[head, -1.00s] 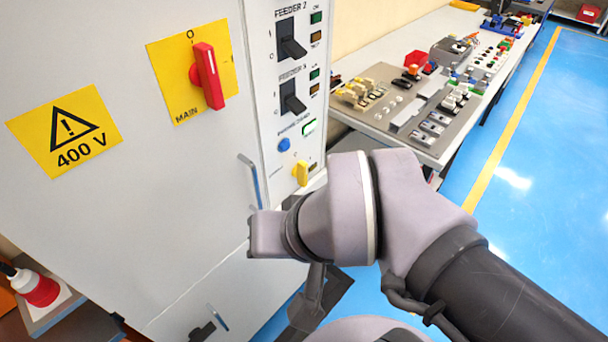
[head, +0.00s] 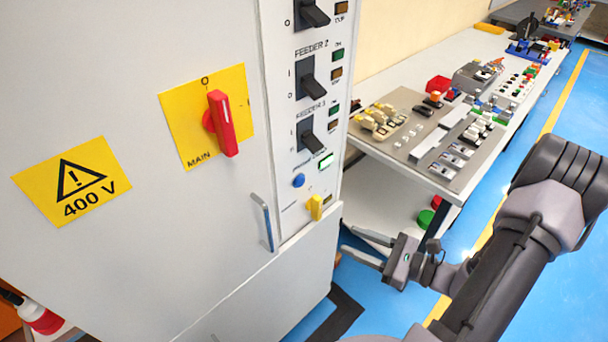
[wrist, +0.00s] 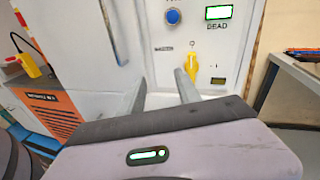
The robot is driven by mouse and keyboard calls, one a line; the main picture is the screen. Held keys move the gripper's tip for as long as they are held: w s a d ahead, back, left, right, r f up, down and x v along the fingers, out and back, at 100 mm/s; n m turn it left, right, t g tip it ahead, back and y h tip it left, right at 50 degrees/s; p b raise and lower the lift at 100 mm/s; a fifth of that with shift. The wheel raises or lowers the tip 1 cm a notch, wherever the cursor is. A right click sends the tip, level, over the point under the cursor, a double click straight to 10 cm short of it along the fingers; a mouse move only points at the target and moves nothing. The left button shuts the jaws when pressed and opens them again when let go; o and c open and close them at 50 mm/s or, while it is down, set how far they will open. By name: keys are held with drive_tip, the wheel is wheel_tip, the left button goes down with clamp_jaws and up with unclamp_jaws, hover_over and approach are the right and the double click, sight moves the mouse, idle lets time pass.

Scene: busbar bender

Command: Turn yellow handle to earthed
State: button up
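The yellow handle (head: 315,207) sits low on the narrow control panel of the grey cabinet, below a blue button (head: 298,180) and a lit green indicator (head: 326,161). In the wrist view the yellow handle (wrist: 191,66) stands roughly upright, just beyond my right finger. The green display there reads DEAD (wrist: 218,13). My gripper (head: 362,246) is open and empty, to the right of and below the handle in the head view. In the wrist view its two fingers (wrist: 160,92) are spread apart. It does not touch the handle.
A door pull (head: 262,222) stands out left of the handle. A red main switch (head: 222,122) and several black feeder switches (head: 309,86) are higher on the cabinet. A workbench (head: 440,182) with trays of parts stands to the right. Blue floor is open beyond it.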

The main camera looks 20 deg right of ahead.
drive_tip(key=s+d+f+m+t+h, duration=0.1)
drive_tip(key=d+f+m+t+h, duration=0.2)
drive_tip(key=d+m, duration=0.1)
drive_tip(key=b, duration=0.3)
approach(320, 208)
drive_tip(key=shift+h, duration=0.3)
drive_tip(key=x, duration=0.9)
drive_tip(key=shift+w+a+r, duration=0.1)
drive_tip(key=shift+w+a, duration=0.1)
drive_tip(key=shift+w, duration=0.05)
clamp_jaws()
